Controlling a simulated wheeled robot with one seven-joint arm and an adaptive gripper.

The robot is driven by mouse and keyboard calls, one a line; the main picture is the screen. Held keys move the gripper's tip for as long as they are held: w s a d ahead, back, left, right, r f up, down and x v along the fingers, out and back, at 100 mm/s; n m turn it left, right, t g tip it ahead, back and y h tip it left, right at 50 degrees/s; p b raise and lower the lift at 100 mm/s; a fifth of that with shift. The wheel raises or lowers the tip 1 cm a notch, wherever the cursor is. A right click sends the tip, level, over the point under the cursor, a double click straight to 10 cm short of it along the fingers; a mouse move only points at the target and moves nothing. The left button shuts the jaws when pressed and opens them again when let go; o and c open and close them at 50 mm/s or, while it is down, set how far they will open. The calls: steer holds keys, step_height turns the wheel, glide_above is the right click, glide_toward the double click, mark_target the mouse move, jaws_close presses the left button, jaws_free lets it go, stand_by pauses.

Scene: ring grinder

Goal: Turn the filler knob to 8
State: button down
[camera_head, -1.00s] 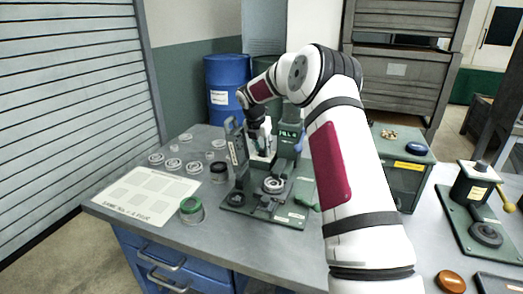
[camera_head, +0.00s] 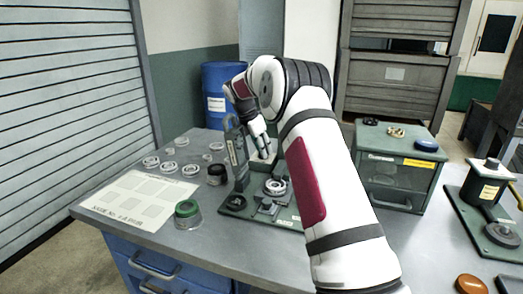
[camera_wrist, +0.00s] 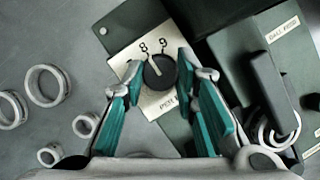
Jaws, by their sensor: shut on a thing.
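The filler knob (camera_wrist: 160,72) is a dark round dial on a pale plate (camera_wrist: 158,100) in the wrist view. The numbers 8 and 9 show above it. Its white pointer line tilts up and slightly left, toward the 8. My gripper (camera_wrist: 160,70) has its teal-padded fingers on either side of the knob, shut on it. In the head view my gripper (camera_head: 263,148) reaches down over the ring grinder (camera_head: 288,213) from behind. The knob cannot be made out there, and my arm covers part of the machine.
Several metal rings (camera_head: 169,167) lie left of the machine on the grey bench. A green-lidded jar (camera_head: 187,213) and a printed sheet (camera_head: 140,200) are at front left. A green cabinet (camera_head: 400,180) and another hand machine (camera_head: 485,205) stand to the right.

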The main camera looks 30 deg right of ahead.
stand_by(0.3)
steer(key=c, duration=1.3)
jaws_free()
steer(key=v, duration=1.2)
